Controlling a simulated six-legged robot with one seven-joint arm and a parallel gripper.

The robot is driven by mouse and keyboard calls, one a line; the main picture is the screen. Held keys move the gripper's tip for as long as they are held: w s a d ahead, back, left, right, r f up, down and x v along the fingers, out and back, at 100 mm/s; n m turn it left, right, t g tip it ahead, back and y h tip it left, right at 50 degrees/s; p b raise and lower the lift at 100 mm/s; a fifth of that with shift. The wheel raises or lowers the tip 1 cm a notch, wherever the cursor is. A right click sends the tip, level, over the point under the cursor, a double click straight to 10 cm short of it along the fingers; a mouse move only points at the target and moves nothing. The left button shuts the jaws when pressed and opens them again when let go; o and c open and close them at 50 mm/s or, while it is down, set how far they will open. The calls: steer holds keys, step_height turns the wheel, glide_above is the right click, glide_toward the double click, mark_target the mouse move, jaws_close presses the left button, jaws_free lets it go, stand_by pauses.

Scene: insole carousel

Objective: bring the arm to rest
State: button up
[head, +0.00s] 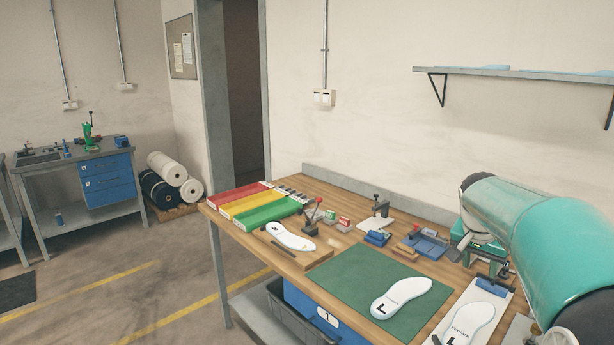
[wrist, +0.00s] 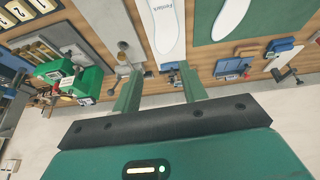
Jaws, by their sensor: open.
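My gripper (wrist: 160,72) is open in the wrist view, its two green fingers apart with nothing held between them. It hangs above the workbench near the end of a white insole (wrist: 167,28) that lies on a white clipboard. In the head view my teal arm reaches in from the right, over the right end of the workbench (head: 345,208). There the clipboard insole (head: 470,322) lies to the right of a second insole (head: 400,297) on a green mat (head: 350,281). My fingers cannot be made out clearly in the head view.
A third insole (head: 290,237) lies on a wooden board at the left. Red, yellow and green racks (head: 255,204) stand behind it. Small blue fixtures (head: 428,243) and a stand (head: 377,215) line the back. A wall shelf (head: 510,73) hangs above; open floor lies left.

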steer(key=s+a+r+n+t+y, duration=0.1)
steer(key=s+a+n, duration=0.2)
steer(key=s+a, duration=0.4)
steer(key=s+a+r+n+t, duration=0.15)
steer(key=s+a, duration=0.25)
steer(key=a, duration=0.6)
steer(key=s+a+f+n+y, duration=0.3)
steer(key=s+a+f+n, duration=0.2)
steer(key=s+a, duration=0.4)
steer(key=s+f, duration=0.1)
steer(key=s, duration=0.2)
steer(key=shift+s, duration=0.2)
